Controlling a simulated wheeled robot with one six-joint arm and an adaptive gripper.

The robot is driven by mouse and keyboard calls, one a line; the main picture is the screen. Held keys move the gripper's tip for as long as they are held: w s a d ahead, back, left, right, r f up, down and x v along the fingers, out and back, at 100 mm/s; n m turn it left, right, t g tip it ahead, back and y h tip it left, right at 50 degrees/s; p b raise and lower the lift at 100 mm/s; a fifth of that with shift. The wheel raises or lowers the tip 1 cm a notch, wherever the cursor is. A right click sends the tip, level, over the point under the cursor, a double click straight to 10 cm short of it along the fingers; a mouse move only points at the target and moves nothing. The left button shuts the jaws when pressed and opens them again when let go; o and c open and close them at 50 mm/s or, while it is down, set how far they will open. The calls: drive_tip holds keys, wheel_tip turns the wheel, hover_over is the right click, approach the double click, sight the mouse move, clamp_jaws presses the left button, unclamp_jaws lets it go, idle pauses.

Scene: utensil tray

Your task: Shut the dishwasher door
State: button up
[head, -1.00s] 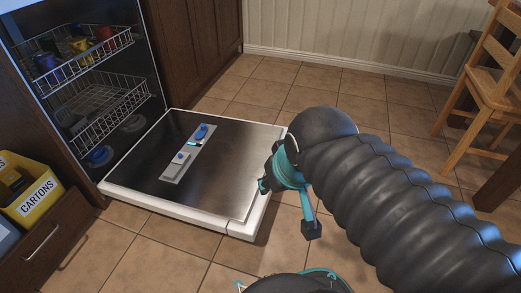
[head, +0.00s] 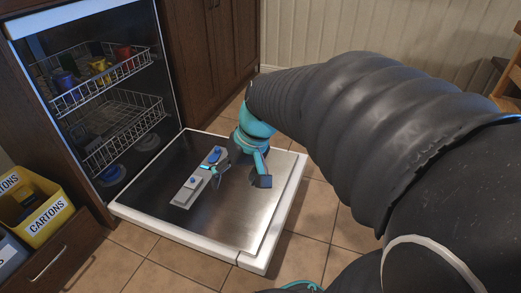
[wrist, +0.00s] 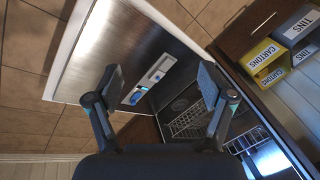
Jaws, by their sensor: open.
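The dishwasher door (head: 255,235) is folded down flat, its steel inner face up and a white rim around it. It also shows in the wrist view (wrist: 110,48). The dishwasher (head: 105,85) stands open behind it. My gripper (head: 238,176) is open and empty, over the door's inner face near its middle right. In the wrist view my two fingers (wrist: 158,85) are spread wide with the door and its dispenser between and beyond them. I cannot tell whether a finger touches the door.
Two wire racks (head: 120,125) with cups are inside the dishwasher. A yellow cartons bin (head: 45,215) stands at the left, over a drawer (head: 55,265). A wooden chair (head: 510,90) is at the far right. Tiled floor (head: 165,262) is clear in front of the door.

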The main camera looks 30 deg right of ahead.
drive_tip(key=w+d+f+m+y+p, duration=0.1)
drive_tip(key=w+d+f+y, duration=0.2)
drive_tip(key=w+d, duration=0.15)
drive_tip(key=w+d+f+m+y+p, duration=0.1)
drive_tip(key=w+d+f+y, duration=0.1)
drive_tip(key=w+d+f, duration=0.3)
drive_tip(key=m+t+y+p, duration=0.25)
drive_tip(key=m+t, duration=0.35)
drive_tip(key=t, duration=0.3)
hover_over(295, 184)
drive_tip(key=s+a, duration=0.4)
wheel_tip(295, 184, down, 18)
drive_tip(key=s+d+f+m+t+h, duration=0.25)
drive_tip(key=s+d+f, duration=0.2)
drive_tip(key=f, duration=0.35)
drive_tip(key=s+d+f+m+t+h, duration=0.2)
drive_tip(key=s+d+f+t+h, duration=0.1)
drive_tip(key=d+f, duration=0.3)
drive_tip(key=x, duration=0.9)
drive_tip(key=a+f+x, duration=0.1)
drive_tip(key=x, duration=0.4)
clamp_jaws()
